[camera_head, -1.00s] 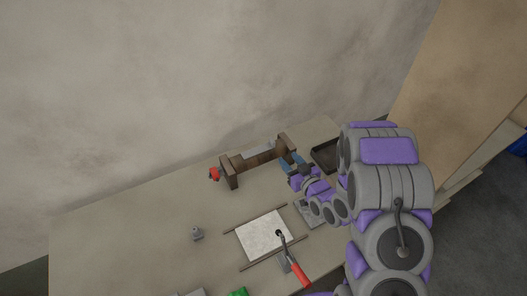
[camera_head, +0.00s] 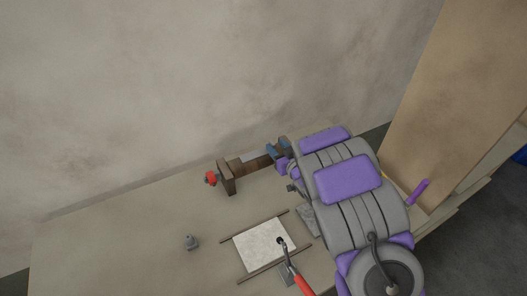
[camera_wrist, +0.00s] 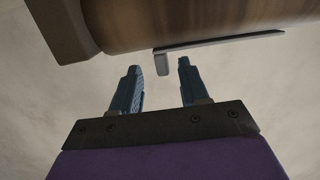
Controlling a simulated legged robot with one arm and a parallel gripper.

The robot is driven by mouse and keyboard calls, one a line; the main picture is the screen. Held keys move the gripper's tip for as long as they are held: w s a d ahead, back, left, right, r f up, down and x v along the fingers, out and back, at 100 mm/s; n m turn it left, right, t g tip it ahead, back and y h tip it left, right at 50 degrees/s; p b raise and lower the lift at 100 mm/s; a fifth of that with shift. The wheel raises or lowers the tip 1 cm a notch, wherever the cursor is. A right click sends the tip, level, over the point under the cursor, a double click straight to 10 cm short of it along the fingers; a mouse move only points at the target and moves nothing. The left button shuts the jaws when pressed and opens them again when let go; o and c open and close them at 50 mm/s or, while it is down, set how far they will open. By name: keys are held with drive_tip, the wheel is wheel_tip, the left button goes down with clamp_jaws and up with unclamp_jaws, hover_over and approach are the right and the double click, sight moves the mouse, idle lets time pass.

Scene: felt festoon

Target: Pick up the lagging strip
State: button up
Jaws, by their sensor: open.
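A pale grey strip, which I take for the lagging strip (camera_head: 251,155), lies over the wooden bar of a brown stand (camera_head: 228,179) at the back of the bench. In the wrist view the strip (camera_wrist: 225,45) runs along a round wooden bar (camera_wrist: 190,18), and one end is bent down. My gripper (camera_wrist: 158,68) is open and empty. Its blue fingertips are apart, and the strip's bent end lies in the gap beyond them, with no contact visible. In the head view my gripper (camera_head: 274,151) is at the stand's right part, partly hidden by my arm.
A red item (camera_head: 211,178) sits at the stand's left end. A white sheet (camera_head: 262,244) lies between two thin rods at the front. A small grey object (camera_head: 191,242) stands to its left, and a red-handled tool (camera_head: 303,286) lies at the front.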

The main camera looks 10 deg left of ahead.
sight(270, 141)
drive_tip(key=b+x, duration=0.1)
drive_tip(key=x, duration=0.4)
drive_tip(key=shift+s+a+r+b, duration=0.1)
drive_tip(key=shift+a+b, duration=0.1)
drive_tip(key=shift+b, duration=0.15)
clamp_jaws()
